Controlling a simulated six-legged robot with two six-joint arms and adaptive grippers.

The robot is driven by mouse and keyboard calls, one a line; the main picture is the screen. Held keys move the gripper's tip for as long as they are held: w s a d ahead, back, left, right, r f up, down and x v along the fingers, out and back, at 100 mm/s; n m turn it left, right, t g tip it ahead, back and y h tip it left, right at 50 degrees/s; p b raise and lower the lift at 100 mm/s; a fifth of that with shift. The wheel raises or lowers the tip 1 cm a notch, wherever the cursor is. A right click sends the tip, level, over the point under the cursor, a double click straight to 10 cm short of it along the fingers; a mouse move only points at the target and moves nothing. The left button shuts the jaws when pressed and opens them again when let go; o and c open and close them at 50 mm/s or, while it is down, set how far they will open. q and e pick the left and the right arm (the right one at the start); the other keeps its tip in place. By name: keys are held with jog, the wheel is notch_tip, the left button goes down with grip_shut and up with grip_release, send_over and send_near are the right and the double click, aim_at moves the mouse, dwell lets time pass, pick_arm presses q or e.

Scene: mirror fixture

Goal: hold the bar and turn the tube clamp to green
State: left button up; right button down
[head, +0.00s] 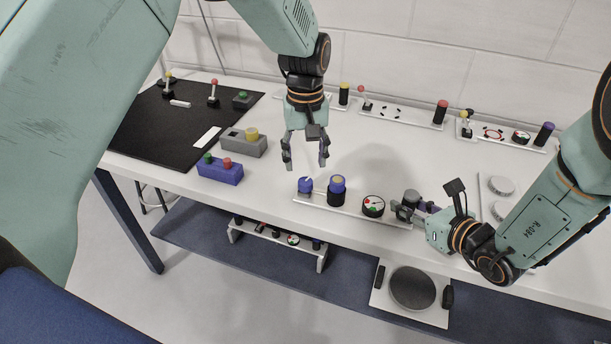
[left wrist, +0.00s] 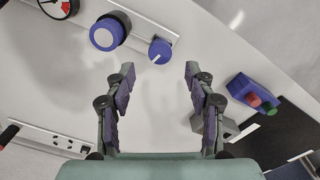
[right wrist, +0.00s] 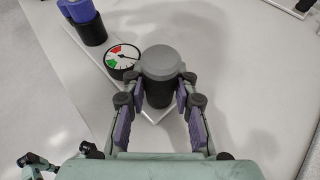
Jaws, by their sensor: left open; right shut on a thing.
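A white plate (head: 345,209) at the table's front carries a small blue knob (head: 305,184) with a white line, a black cylinder with a blue top (head: 337,188), a red-green dial (head: 373,205) and a grey-capped black post (head: 411,197). I cannot tell which part is the bar or the tube clamp. My right gripper (head: 403,211) is shut on the post; the right wrist view shows its fingers around the grey cap (right wrist: 160,62). The dial's needle (right wrist: 122,62) is hard to read. My left gripper (head: 305,160) is open and empty above the table, behind the blue knob (left wrist: 160,50).
A blue box with green and red buttons (head: 220,172) and a grey box with a yellow button (head: 243,146) stand left of my left gripper. A black mat (head: 165,130) lies further left. More plates with controls (head: 400,115) line the back. The middle table is clear.

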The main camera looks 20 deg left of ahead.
aim_at(305, 181)
pick_arm(q)
notch_tip(305, 181, down, 6)
jog(key=shift+r, duration=0.1)
dwell(0.4)
grip_shut()
dwell(0.3)
jog(key=m, duration=0.4)
jog(key=shift+m, duration=2.1)
